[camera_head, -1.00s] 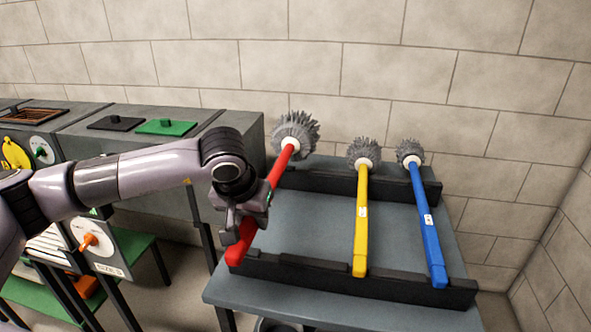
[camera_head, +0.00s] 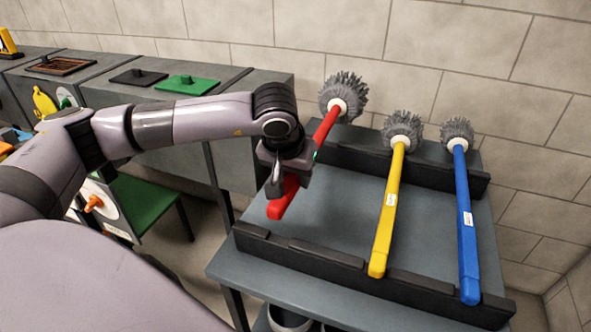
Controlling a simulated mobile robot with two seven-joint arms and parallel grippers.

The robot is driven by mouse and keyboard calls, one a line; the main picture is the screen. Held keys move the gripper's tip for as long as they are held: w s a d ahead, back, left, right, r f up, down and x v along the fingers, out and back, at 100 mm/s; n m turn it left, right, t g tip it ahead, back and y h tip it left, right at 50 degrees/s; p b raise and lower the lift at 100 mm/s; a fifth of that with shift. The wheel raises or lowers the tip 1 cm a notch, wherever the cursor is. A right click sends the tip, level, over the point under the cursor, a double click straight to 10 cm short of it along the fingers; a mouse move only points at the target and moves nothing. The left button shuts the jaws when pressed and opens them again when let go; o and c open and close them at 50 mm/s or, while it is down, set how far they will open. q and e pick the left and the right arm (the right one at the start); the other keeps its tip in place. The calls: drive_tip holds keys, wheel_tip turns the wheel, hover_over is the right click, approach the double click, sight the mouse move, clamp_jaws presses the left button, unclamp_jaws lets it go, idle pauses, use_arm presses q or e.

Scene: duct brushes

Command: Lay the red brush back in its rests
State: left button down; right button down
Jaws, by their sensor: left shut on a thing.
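The red brush (camera_head: 327,125) has a red handle and a round grey bristle head. The handle's lower end shows below the gripper, over the left part of the table and apart from the front rest bar (camera_head: 330,267). The head end is near the left end of the back rest bar (camera_head: 352,158); I cannot tell if it touches. The black bars are the rests, and their left part carries no other brush. My right gripper is not in view.
A yellow brush (camera_head: 388,215) and a blue brush (camera_head: 466,220) lie across both bars to the right. The grey table (camera_head: 340,205) is bare between the bars. A block wall is behind.

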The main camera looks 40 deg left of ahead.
use_arm(q)
wheel_tip(320, 180, down, 2)
drive_tip(key=shift+f+b, duration=0.1)
drive_tip(key=shift+b, duration=0.35)
wheel_tip(320, 180, down, 5)
drive_tip(key=b, duration=0.4)
drive_tip(key=shift+w, duration=0.1)
drive_tip(key=c, duration=0.7)
unclamp_jaws()
drive_tip(key=v, duration=0.7)
